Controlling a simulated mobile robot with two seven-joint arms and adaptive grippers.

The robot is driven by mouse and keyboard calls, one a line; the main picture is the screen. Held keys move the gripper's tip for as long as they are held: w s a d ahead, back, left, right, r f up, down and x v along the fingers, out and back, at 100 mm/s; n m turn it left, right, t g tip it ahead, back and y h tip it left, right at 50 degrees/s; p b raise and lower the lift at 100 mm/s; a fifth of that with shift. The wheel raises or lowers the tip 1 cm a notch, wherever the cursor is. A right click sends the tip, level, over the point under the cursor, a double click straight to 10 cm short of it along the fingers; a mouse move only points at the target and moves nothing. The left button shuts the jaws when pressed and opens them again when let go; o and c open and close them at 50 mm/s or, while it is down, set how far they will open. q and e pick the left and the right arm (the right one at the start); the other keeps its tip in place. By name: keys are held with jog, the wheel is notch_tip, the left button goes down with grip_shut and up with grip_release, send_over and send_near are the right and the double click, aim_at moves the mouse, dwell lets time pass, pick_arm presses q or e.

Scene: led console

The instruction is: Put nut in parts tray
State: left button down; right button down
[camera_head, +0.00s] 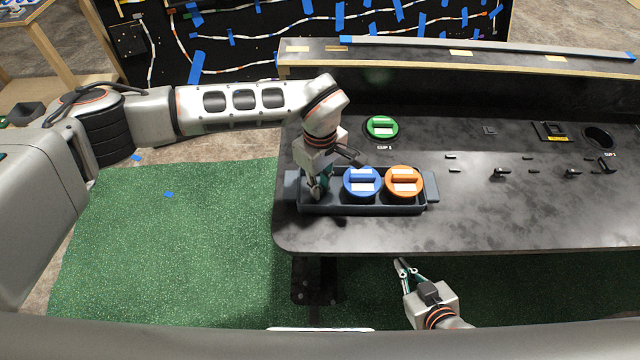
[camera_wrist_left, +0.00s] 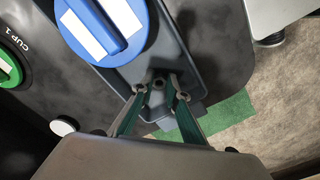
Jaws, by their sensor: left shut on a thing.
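The parts tray (camera_head: 330,208) is a long blue-grey tray on the console's left front. It holds a blue-lidded cup (camera_head: 362,181) and an orange-lidded cup (camera_head: 404,181). My left gripper (camera_head: 318,192) points down into the tray's left end, beside the blue cup. In the left wrist view its fingertips (camera_wrist_left: 161,90) are inside the tray (camera_wrist_left: 184,58), shut on a small dark piece (camera_wrist_left: 158,82), likely the nut; its shape is hard to make out. The nut cannot be seen in the head view. My right gripper (camera_head: 406,266) is below the console's front edge, away from the tray.
A green-lidded cup (camera_head: 382,127) sits at the spot marked CUP 1. An empty round hole (camera_head: 598,137) and several small dark parts lie to the right. A raised ledge runs along the back.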

pick_arm(q)
jog(key=shift+f, duration=0.15)
jog(key=c, duration=2)
grip_release()
notch_tip(320, 180, up, 12)
jog(key=shift+r+b, duration=0.2)
jog(key=shift+b, duration=0.25)
